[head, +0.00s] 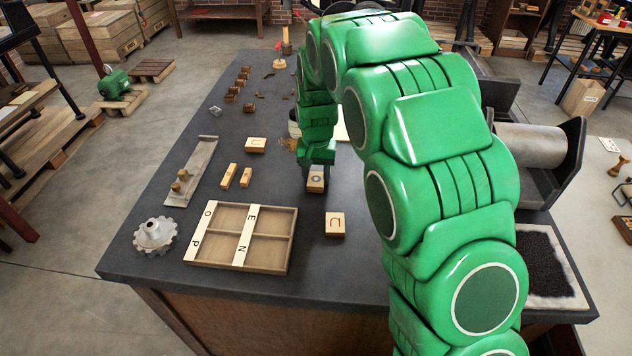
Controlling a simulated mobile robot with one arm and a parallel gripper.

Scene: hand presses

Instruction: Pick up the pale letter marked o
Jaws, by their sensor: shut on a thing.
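The pale letter marked o (315,186) is a small wooden block with a dark ring-shaped mark on its pale face. It is near the middle of the dark table. My gripper (317,174), at the end of the green arm, reaches down from above and is shut on this block. The fingers hide part of the block's far side. I cannot tell whether the block touches the table or is slightly above it.
A shallow wooden tray (270,263) with pale lettered strips lies at the front left. A block with a red mark (335,222) lies at its right. Another marked block (255,145) and two small wooden bars (228,176) lie left of my gripper. A metal gear (155,235) is near the left edge.

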